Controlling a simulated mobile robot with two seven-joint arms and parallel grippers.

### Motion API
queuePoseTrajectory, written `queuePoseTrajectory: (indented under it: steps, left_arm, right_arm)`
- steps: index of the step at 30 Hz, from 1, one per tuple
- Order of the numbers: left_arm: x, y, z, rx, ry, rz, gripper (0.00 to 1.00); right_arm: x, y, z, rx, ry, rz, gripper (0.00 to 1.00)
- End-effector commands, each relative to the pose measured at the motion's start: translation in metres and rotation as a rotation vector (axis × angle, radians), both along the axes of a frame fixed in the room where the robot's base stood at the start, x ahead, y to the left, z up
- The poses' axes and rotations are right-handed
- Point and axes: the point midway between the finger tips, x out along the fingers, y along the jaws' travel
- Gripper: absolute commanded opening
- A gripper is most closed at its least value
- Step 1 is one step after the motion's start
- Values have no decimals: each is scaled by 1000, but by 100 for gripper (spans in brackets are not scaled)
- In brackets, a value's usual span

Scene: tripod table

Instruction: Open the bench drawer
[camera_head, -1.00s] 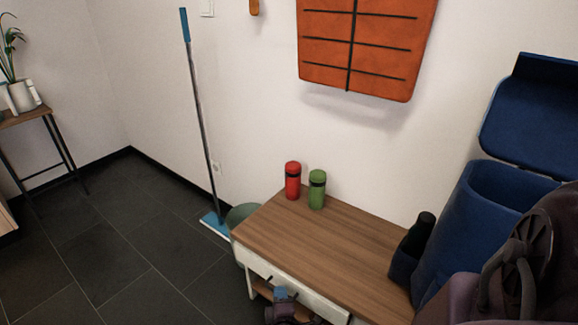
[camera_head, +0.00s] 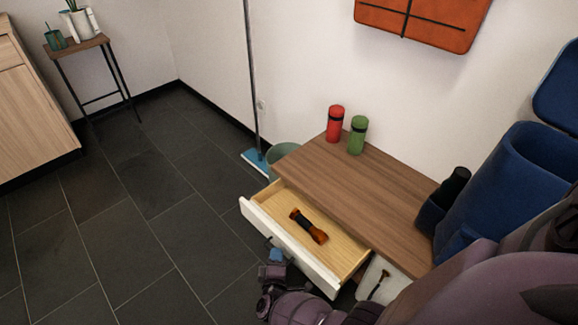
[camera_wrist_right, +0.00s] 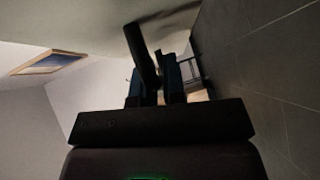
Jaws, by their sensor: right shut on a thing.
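The bench (camera_head: 340,180) has a brown wooden top and a white drawer (camera_head: 300,251) that stands well out from its front. The drawer's light wood inside shows, with an orange and black object (camera_head: 308,226) lying in it. My right gripper (camera_head: 276,256) is in front of the drawer face at its dark handle (camera_head: 268,241), shut on it. In the right wrist view, the gripper's fingers (camera_wrist_right: 155,82) are around the dark handle bar (camera_wrist_right: 141,52). My left gripper is not in view.
The dark floor at left is clear.

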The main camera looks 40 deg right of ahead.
Motion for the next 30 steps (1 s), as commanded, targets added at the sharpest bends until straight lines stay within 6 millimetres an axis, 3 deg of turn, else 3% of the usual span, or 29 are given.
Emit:
queuePoseTrajectory:
  steps: [3, 9, 22, 23, 27, 30]
  left_arm:
    - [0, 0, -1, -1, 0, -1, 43]
    - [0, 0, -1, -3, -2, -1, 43]
    - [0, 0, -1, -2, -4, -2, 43]
    - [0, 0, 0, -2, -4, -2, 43]
    - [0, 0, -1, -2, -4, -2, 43]
    - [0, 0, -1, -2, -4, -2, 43]
  right_arm:
    - [2, 17, 3, 0, -6, 2, 0]
    - [1, 30, 3, -1, -6, 3, 0]
    - [0, 33, 3, -2, -6, 3, 0]
    - [0, 33, 3, -2, -6, 3, 14]
    - [-1, 33, 2, -1, -3, 2, 35]
    - [-1, 32, 1, -1, -2, 2, 36]
